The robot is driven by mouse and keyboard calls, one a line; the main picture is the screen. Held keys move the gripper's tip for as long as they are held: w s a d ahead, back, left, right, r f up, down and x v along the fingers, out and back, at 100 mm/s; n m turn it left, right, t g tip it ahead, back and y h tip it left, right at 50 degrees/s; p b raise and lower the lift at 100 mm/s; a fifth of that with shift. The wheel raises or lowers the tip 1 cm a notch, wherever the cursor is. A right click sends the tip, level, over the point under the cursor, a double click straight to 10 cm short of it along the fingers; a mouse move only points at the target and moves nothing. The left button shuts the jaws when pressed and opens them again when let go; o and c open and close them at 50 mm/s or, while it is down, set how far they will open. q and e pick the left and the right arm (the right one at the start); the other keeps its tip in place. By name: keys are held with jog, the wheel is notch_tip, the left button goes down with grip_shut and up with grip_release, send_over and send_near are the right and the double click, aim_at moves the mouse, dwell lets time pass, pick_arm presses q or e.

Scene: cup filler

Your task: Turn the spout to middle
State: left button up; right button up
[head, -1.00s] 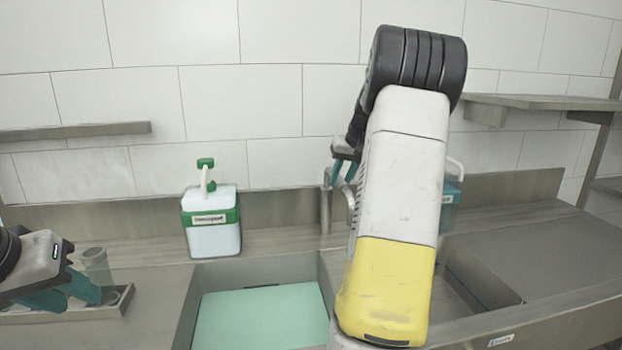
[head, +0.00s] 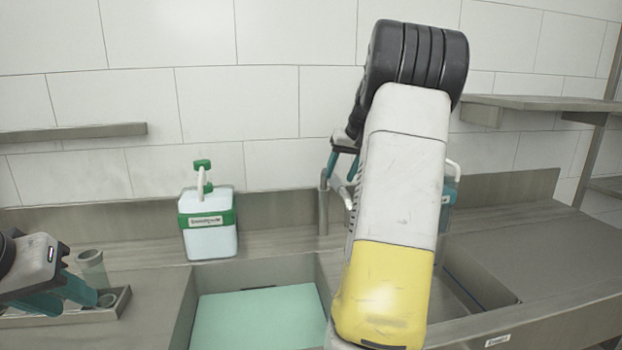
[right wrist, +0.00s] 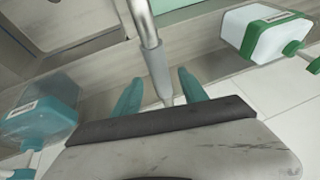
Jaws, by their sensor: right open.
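The metal tap spout (head: 340,190) rises from a post (head: 323,210) at the back of the sink and runs forward and right until my right arm hides it. My right gripper (head: 343,166) is open above the spout, near the post. In the right wrist view the spout (right wrist: 140,20) with its grey sleeve (right wrist: 157,72) lies in line with the gap between the two teal fingertips (right wrist: 160,88); whether they touch it I cannot tell. The spout's free end is hidden. My left gripper (head: 70,296) is open at the far left, over a small tray.
A green-and-white dispenser bottle (head: 208,238) stands left of the tap. A teal bottle (head: 448,200) is partly hidden behind my right arm. The left basin (head: 262,270) has a teal bottom; the right basin (head: 510,297) lies beyond my arm. The tray (head: 122,303) holds cups (head: 92,268).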

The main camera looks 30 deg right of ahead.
jog(key=shift+v, duration=2.55)
jog(key=shift+a, duration=0.15)
jog(key=s+a+r+n, duration=0.1)
jog(key=s+a, duration=0.4)
jog(key=a, duration=0.4)
jog(key=s+a+r+n, duration=0.1)
jog(key=s+a, duration=0.4)
jog(key=a, duration=0.5)
jog(key=s+a+f+n, duration=0.1)
jog(key=s+a+f, duration=0.2)
jog(key=s+a, duration=0.2)
jog(key=s+a+f+n+t+y, duration=0.1)
jog(key=s+a+f, duration=0.3)
jog(key=s, duration=0.5)
jog(key=a, duration=0.2)
jog(key=shift+s+a+f, duration=0.25)
jog(key=shift+s+f, duration=0.05)
